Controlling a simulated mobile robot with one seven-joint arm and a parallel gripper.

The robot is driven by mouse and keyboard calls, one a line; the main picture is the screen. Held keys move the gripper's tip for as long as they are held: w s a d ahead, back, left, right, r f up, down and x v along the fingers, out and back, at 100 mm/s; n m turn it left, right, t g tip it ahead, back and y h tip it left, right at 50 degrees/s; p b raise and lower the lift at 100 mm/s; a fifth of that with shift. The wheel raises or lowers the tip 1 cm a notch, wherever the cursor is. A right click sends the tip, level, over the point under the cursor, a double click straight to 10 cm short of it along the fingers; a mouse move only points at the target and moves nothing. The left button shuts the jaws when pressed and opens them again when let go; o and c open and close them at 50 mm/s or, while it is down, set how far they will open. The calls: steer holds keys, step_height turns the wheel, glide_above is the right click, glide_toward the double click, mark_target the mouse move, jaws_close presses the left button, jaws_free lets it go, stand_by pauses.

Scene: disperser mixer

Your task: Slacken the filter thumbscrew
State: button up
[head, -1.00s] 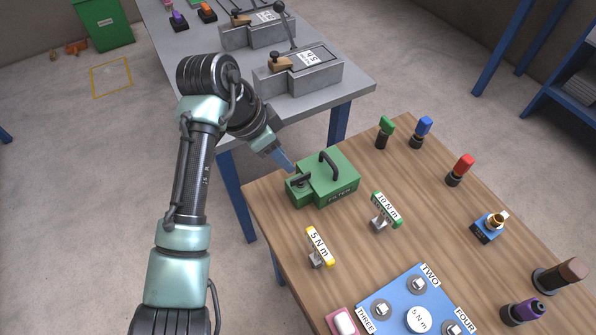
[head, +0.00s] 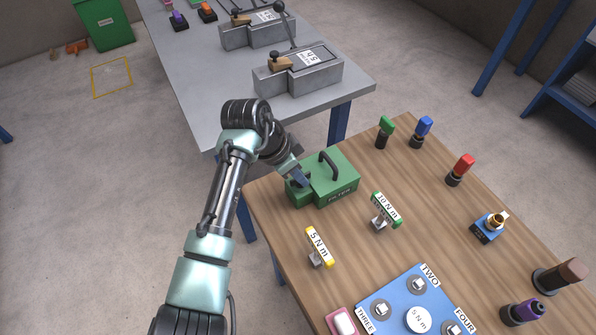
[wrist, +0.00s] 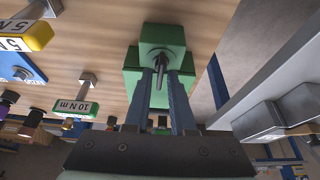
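The green filter box (head: 330,180) stands at the left corner of the wooden table, with a dark carrying handle (head: 328,163) on top. The thumbscrew sits on the box's lower left step and is mostly hidden by my gripper (head: 302,178) in the head view. In the wrist view the thumbscrew (wrist: 160,70) shows as a thin dark bar between the two blue-grey fingers of my gripper (wrist: 160,76). The fingers stand apart on both sides of the bar, with visible gaps. The filter box (wrist: 160,40) fills the area beyond the fingertips.
A yellow 5 N m key (head: 318,245) and a green 10 N m key (head: 385,210) stand near the box. A blue plate (head: 385,290) lies at the front. A grey bench (head: 220,110) with metal units is behind. Bare wood (head: 285,225) lies before the box.

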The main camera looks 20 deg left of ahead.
jaws_close()
steer(key=shift+r+p, duration=0.1)
steer(key=shift+p, duration=0.25)
steer(key=n+p, duration=0.1)
steer(key=n+y+p, duration=0.1)
steer(key=n+p, duration=0.1)
steer(key=shift+d+r+t, duration=0.15)
steer(key=shift+d+t, duration=0.05)
steer(key=shift+t, duration=0.2)
steer(key=n+y+p, duration=0.1)
steer(key=n+p, duration=0.2)
steer(key=shift+d+n, duration=0.1)
steer(key=shift+n, duration=0.2)
steer(key=n+y+p, duration=0.1)
steer(key=n+p, duration=0.1)
steer(key=n, duration=0.1)
steer(key=shift+n+y, duration=0.3)
steer(key=shift+y, duration=0.1)
steer(key=n, duration=0.2)
steer(key=n+y+p, duration=0.1)
steer(key=n, duration=0.1)
steer(key=shift+d+f+y, duration=0.15)
steer(key=shift+f+y, duration=0.05)
steer(key=shift+y, duration=0.1)
steer(key=shift+w+n+g+y+b, duration=0.1)
steer(key=shift+n+g+y+b, duration=0.35)
steer(key=shift+n, duration=1.45)
steer(key=shift+g, duration=0.25)
